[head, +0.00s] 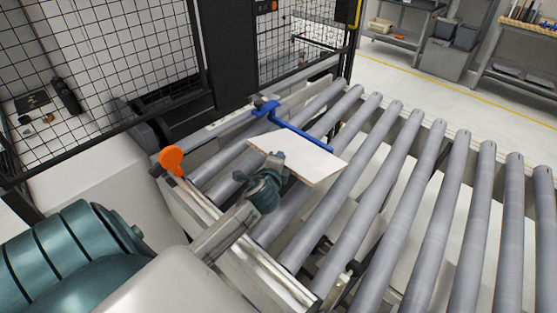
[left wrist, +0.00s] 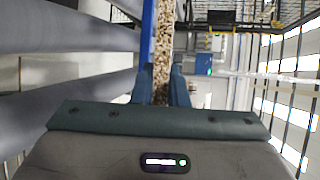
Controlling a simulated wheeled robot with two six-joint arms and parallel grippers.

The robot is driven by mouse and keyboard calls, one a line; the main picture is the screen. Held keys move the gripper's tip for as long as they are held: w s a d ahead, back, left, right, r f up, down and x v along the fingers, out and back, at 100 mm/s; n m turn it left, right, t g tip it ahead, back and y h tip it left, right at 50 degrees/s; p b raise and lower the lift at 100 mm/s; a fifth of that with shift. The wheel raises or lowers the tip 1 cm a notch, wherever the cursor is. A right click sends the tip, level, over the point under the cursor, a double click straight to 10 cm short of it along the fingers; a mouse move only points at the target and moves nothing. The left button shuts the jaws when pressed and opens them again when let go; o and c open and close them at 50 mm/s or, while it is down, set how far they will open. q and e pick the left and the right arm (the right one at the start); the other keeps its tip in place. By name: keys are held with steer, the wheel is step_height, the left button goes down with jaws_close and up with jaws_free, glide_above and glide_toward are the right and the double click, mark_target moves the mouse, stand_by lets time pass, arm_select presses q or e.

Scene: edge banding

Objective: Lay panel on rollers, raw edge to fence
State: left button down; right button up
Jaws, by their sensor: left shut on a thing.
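A white panel (head: 302,158) with a light tan edge lies roughly flat over the rollers (head: 330,215) in the head view. Whether it touches them, I cannot tell. My left gripper (head: 274,165) is shut on the panel's near-left side. In the left wrist view the panel's speckled raw chipboard edge (left wrist: 163,50) stands between the two fingertips (left wrist: 163,85). A blue bar (head: 300,132) with a clamp-like end runs along the panel's far side in the head view. It also shows beside the panel in the left wrist view (left wrist: 148,30). My right gripper is not in view.
An orange paddle (head: 172,160) stands on the conveyor's near-left frame. A black mesh guard (head: 110,45) and machine housing rise behind. Bare rollers (head: 440,200) extend to the right. Shelves with bins (head: 466,38) stand far off at the back right.

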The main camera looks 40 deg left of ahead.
arm_select(q)
step_height(320, 180, down, 7)
steer(key=b, duration=0.4)
steer(key=shift+r, duration=0.15)
steer(key=c, duration=1.3)
jaws_free()
steer(key=shift+c, duration=0.2)
steer(key=o, duration=0.9)
steer(key=shift+o, duration=0.2)
